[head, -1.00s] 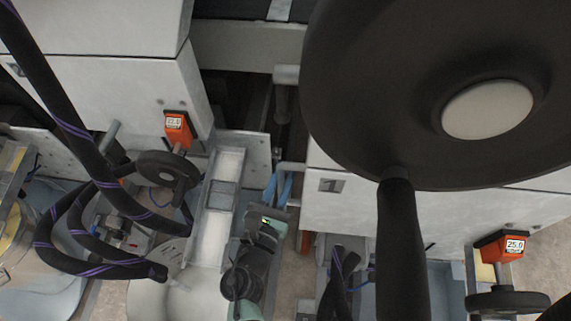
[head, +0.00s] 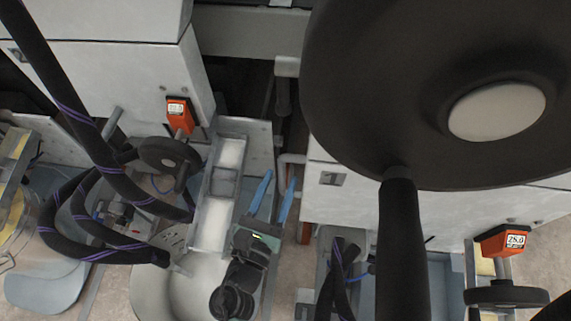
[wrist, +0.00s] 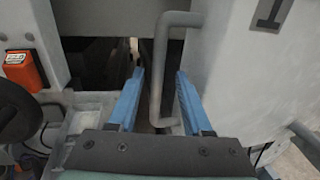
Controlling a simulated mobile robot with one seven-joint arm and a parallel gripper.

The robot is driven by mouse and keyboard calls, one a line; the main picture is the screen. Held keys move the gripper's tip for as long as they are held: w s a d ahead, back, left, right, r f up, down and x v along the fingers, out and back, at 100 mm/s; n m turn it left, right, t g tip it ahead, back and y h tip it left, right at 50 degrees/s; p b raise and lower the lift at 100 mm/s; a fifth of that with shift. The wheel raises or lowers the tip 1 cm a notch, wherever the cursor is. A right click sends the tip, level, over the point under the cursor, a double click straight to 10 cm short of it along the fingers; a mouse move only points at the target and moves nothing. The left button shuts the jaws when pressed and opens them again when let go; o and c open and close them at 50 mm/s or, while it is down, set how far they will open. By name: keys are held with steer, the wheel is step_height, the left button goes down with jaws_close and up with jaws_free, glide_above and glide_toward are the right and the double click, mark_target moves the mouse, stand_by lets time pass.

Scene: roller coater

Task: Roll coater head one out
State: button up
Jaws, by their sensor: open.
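The coater head I take as head one is the pale grey housing (head: 390,205) at right in the head view. It also fills the right of the wrist view (wrist: 235,80), where a dark plate on it bears a mark like a 1. A grey bar handle (wrist: 160,70) stands out from its left side, bent at both ends. My gripper (wrist: 160,72) is open, with its two blue fingers on either side of the handle in the picture. I cannot tell how deep the handle sits between them. In the head view my gripper (head: 277,180) points at the gap beside the housing.
A large black handwheel (head: 400,90) blocks the upper right of the head view. Another housing (head: 120,70) stands at left, with an orange counter (head: 178,112) and black handwheel (head: 170,155). Black hoses (head: 60,120) hang at left. An orange counter (head: 505,240) sits at lower right.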

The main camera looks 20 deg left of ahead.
steer(key=s, duration=0.7)
steer(key=shift+s+d, duration=0.2)
steer(key=shift+d, duration=0.15)
